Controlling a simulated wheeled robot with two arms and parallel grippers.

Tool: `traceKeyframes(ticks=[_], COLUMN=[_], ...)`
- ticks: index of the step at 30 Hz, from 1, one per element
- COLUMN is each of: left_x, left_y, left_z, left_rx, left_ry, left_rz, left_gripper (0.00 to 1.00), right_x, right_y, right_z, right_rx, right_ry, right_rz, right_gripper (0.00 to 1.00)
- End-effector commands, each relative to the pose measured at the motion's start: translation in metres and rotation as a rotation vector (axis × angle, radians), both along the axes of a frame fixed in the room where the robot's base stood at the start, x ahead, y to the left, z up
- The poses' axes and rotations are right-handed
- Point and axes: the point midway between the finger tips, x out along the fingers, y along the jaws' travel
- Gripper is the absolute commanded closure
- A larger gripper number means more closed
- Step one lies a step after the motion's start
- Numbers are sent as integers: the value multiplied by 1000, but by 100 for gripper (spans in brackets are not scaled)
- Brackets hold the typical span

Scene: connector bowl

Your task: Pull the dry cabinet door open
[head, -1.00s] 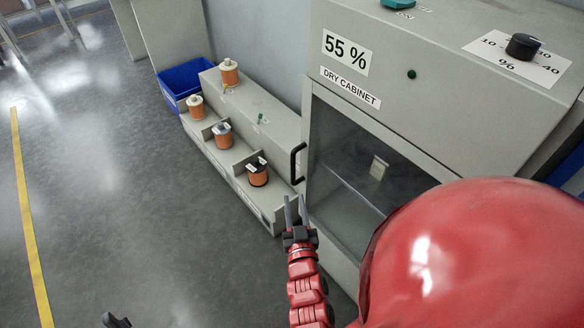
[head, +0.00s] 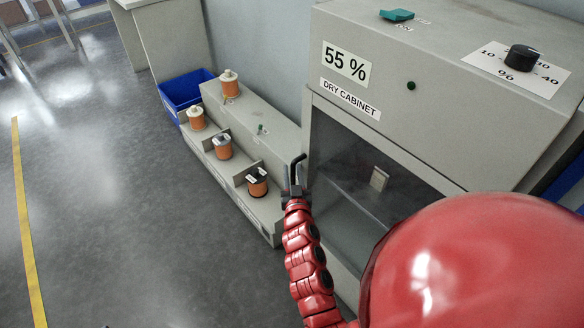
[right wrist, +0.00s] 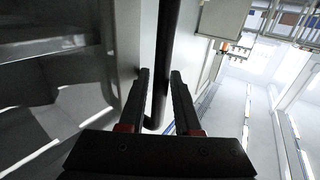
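The dry cabinet (head: 440,100) stands at the right of the head view. Its glass door (head: 375,205) looks shut. The dark door handle (head: 299,160) is upright at the door's left edge, its lower part hidden by my gripper. My right gripper (head: 292,180) is at the handle. In the right wrist view the dark handle bar (right wrist: 166,50) runs between the two fingers of the right gripper (right wrist: 160,85). The fingers are apart, with the bar between them; I cannot tell whether either touches it. My left gripper does not show clearly.
A stepped grey rack (head: 270,210) with several orange spools stands left of the cabinet, close to my right gripper. A blue bin (head: 182,92) is behind it. The grey floor (head: 120,200) at the left is clear, with a yellow line (head: 25,210).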

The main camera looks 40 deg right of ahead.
Motion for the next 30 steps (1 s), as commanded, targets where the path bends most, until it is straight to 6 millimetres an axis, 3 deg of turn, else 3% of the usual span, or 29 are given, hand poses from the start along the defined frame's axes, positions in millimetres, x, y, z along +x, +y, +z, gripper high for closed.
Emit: traceKeyframes(ticks=[6, 14, 15, 20, 30], left_x=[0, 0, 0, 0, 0], left_y=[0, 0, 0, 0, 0], left_z=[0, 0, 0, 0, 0], left_rx=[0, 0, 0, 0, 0], left_ry=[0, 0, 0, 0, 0], left_rz=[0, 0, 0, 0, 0], left_gripper=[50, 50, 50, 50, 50], right_x=[14, 16, 15, 15, 15], right_y=[-8, -9, -9, -9, -8], right_z=[0, 0, 0, 0, 0], right_rx=[-2, -1, -1, -1, -1], right_ry=[0, 0, 0, 0, 0], right_rz=[1, 1, 1, 1, 1], right_gripper=[68, 68, 70, 98, 100])
